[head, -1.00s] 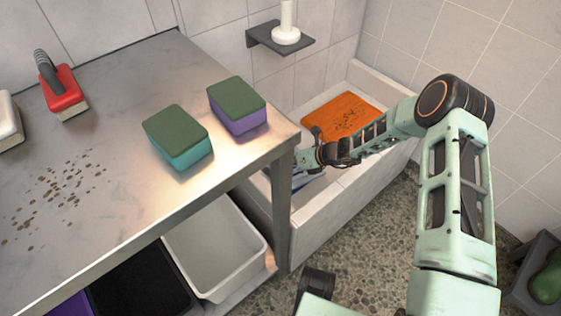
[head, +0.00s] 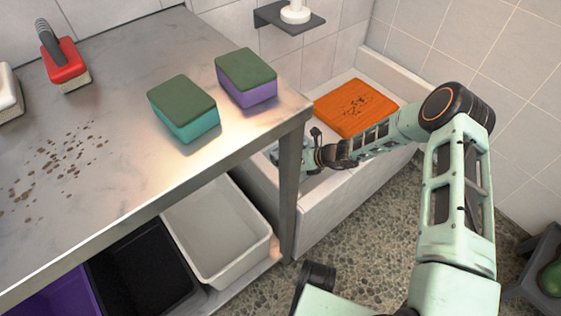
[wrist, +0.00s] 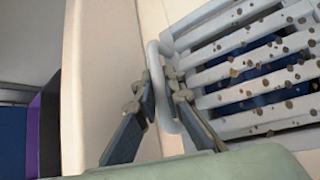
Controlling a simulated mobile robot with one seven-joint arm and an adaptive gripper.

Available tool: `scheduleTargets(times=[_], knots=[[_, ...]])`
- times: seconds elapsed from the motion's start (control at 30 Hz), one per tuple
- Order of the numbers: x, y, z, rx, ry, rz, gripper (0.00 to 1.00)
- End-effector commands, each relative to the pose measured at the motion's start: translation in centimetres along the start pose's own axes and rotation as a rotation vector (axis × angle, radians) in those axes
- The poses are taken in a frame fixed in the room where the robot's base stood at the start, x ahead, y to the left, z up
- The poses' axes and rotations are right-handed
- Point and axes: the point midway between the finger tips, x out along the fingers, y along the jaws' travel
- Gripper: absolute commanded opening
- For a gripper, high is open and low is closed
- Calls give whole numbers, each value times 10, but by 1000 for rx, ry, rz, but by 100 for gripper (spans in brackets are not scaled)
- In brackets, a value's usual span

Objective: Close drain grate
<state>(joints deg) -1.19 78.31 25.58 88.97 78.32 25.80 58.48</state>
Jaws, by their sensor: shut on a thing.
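The drain grate (wrist: 250,75) shows in the wrist view as a pale slatted panel with brown specks. Dark blue shows between its slats. A pale loop handle (wrist: 156,60) stands at its left edge. My gripper (wrist: 161,88) is shut on this handle, with one finger on each side of the bar. In the head view my gripper (head: 322,150) is low inside the pale tub (head: 345,200), just right of the table leg. There the grate is mostly hidden by the leg and my gripper, so its exact tilt is unclear.
An orange speckled mat (head: 356,108) lies at the tub's far end. A metal table (head: 110,130) stands left, with its leg (head: 288,190) close to my gripper. Sponges (head: 184,108) and a red brush (head: 65,65) sit on top. A white bin (head: 215,230) is below.

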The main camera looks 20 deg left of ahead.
Motion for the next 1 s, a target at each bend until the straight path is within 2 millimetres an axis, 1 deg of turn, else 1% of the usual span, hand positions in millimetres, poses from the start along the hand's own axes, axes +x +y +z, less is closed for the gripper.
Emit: scheduleTargets(times=[0.13, 0.17, 0.3, 0.33, 0.57, 0.67, 0.77, 0.87, 1.0], knots=[[0, 0, 0, 2, -1, -1, 0], [0, 0, 0, 2, -1, -1, 10], [0, -1, 0, 2, -1, -2, 25], [0, -1, 0, 1, -1, -2, 27], [0, -1, 0, 1, 0, -2, 27], [-4, -1, 0, 1, 0, -3, 27], [-16, -2, 1, 1, -1, -4, 27], [-35, -2, 1, 1, -1, -5, 27], [-66, -2, 1, 1, -2, -5, 27]])
